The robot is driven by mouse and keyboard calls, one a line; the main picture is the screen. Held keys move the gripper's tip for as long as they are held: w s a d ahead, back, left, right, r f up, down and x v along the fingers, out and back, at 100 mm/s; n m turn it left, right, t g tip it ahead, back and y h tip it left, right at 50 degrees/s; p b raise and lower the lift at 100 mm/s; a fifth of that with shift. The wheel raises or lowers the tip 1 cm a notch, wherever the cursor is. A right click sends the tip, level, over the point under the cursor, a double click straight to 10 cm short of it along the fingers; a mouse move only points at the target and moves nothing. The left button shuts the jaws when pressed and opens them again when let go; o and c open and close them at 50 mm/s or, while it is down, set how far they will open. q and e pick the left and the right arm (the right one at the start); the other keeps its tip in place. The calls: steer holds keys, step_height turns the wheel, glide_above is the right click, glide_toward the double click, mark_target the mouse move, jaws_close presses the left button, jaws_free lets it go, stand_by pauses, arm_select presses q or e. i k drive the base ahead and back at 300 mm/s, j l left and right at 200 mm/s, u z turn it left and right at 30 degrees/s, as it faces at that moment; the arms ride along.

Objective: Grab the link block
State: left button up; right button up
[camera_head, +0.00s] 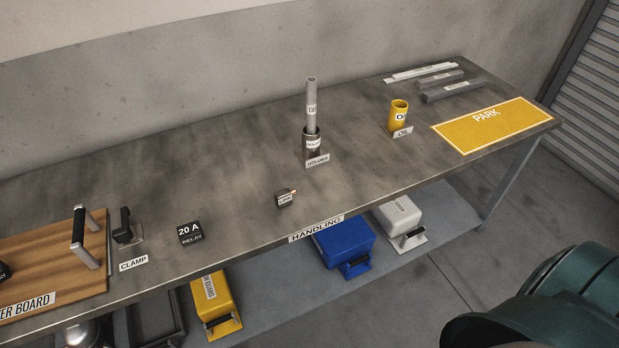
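A small dark block with a pale label and a copper-coloured tip, which looks like the link block (285,199), sits on the grey workbench (240,170) near its front edge. Neither of my grippers is in the head view. Only dark green rounded parts show at the lower right.
A 20 A relay (190,232), a clamp (124,227) and a wooden board (55,258) with a handle stand left. A yellow oil cup (398,116), yellow PARK area (492,124) and bars (453,91) are right. Cases (343,243) lie on the lower shelf.

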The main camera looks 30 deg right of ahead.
mark_target(284, 199)
steer(key=i+l, duration=0.1)
steer(key=l, duration=1.65)
steer(key=i, duration=0.05)
